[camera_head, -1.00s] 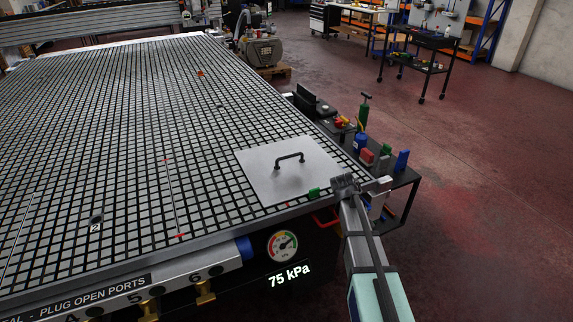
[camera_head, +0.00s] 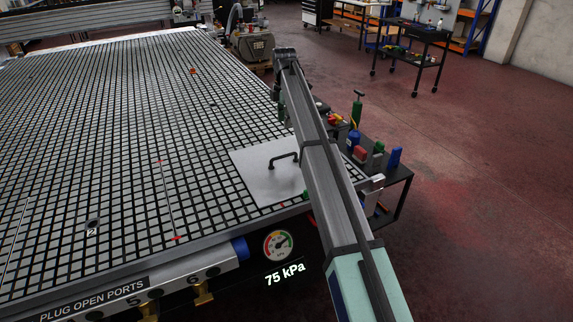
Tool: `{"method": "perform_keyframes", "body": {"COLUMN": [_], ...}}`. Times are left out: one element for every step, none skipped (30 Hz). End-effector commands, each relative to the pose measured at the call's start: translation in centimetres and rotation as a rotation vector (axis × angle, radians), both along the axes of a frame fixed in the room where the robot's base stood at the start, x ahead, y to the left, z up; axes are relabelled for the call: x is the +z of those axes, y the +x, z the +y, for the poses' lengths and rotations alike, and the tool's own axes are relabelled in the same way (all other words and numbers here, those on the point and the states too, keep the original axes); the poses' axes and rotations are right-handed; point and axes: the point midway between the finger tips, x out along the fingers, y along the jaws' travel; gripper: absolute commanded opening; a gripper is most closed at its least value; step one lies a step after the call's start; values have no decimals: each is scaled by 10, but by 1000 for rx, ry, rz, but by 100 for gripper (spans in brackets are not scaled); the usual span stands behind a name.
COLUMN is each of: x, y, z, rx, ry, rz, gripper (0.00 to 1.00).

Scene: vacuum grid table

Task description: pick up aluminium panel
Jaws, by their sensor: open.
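The aluminium panel (camera_head: 262,187) is a flat silver-grey sheet lying on the front right corner of the black-and-grey vacuum grid table (camera_head: 110,254). A black bar handle (camera_head: 284,159) stands up from it. My arm crosses in front of the panel's right part and hides that side. The far end of the arm link rises above and beyond the panel in the picture. I cannot make out my gripper or its fingers.
A small black side table with bottles (camera_head: 395,158) stands right of the grid table. A gauge (camera_head: 278,246) and a 75 kPa display are on the table's front. A pump (camera_head: 253,42) stands behind. Most of the grid surface is clear.

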Motion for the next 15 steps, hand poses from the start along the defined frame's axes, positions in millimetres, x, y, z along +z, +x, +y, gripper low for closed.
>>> {"method": "perform_keyframes", "body": {"x": [-7, -11, -18, -23, -29, -38, -43, -49, -57, -63, -69, -76, -82, -87, -93], "y": [-1, -2, -2, -3, -2, -3, -3, -2, -2, -2, -3, -2, -2, -2, -2], "z": [0, -1, -1, -1, -1, -1, -1, -1, -1, -1, -2, -1, -1, -1, -1], "rx": [2, 1, 0, 0, -1, -1, -2, -2, -2, -3, -3, -3, -3, -3, -3], "ry": [0, -1, -1, -1, -1, -1, -2, -2, -2, -2, -2, -1, -2, -2, -1], "rz": [2, 3, 3, 3, 3, 3, 3, 3, 3, 3, 3, 2, 3, 3, 2], "gripper": [44, 44, 44, 44, 44, 44, 44, 44, 44, 44, 44, 44, 44, 44, 44]}}
